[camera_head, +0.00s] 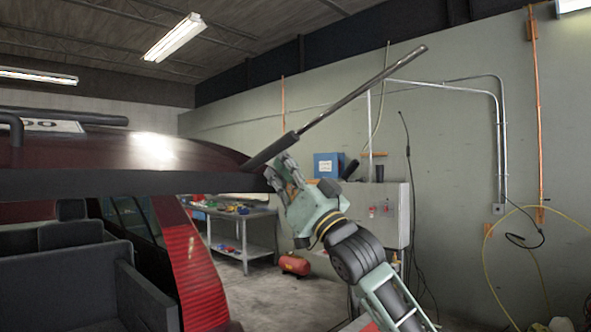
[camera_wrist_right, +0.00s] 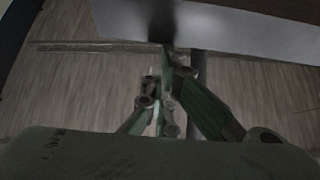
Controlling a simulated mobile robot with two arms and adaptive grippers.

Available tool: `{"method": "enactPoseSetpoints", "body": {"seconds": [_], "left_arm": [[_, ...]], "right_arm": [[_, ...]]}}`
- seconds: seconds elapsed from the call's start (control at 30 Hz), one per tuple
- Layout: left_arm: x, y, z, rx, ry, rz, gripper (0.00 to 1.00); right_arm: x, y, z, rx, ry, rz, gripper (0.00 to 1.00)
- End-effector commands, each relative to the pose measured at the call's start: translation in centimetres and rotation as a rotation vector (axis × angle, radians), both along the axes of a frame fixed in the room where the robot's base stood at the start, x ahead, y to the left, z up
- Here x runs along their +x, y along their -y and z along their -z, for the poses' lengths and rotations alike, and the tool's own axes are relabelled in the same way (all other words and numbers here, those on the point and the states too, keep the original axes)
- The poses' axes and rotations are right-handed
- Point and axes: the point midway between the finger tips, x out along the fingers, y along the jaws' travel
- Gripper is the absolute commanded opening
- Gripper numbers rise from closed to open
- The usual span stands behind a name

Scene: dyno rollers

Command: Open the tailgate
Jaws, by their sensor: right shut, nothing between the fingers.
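The tailgate (camera_head: 165,153) of a dark red car is raised. Its dark lower edge (camera_head: 130,183) runs across the left of the head view, with the open cargo area below it. A grey strut (camera_head: 350,98) slants up and right from the tailgate's right corner. My right gripper (camera_head: 278,178) is shut and empty, just below that corner. I cannot tell whether it touches the edge. The right wrist view shows its fingers (camera_wrist_right: 165,105) close together, with a dark blurred bar beyond them. My left gripper is not in view.
The car's red tail light (camera_head: 195,265) and seat backs (camera_head: 60,245) lie below the tailgate. A workbench (camera_head: 240,213) with tools and a red tank (camera_head: 294,264) stand behind. A grey cabinet (camera_head: 385,210) is on the wall. The floor between bench and car looks clear.

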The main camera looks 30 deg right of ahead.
Motion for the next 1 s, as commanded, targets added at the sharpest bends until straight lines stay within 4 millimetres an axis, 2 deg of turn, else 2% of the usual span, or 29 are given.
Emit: {"method": "enactPoseSetpoints", "body": {"seconds": [0.03, 0.53, 0.7, 1.0], "left_arm": [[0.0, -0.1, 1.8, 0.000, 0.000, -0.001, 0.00], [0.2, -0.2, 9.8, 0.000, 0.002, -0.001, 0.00], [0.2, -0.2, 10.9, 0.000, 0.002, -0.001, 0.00], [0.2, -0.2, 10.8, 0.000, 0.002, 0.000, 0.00]], "right_arm": [[0.4, -0.2, 2.5, 0.001, -0.008, -0.003, 0.00], [0.7, 0.3, 13.1, 0.009, 0.006, -0.002, 0.00], [0.6, 0.4, 14.7, 0.009, 0.009, -0.001, 0.00], [0.6, 0.2, 14.7, 0.007, 0.010, 0.000, 0.00]]}}
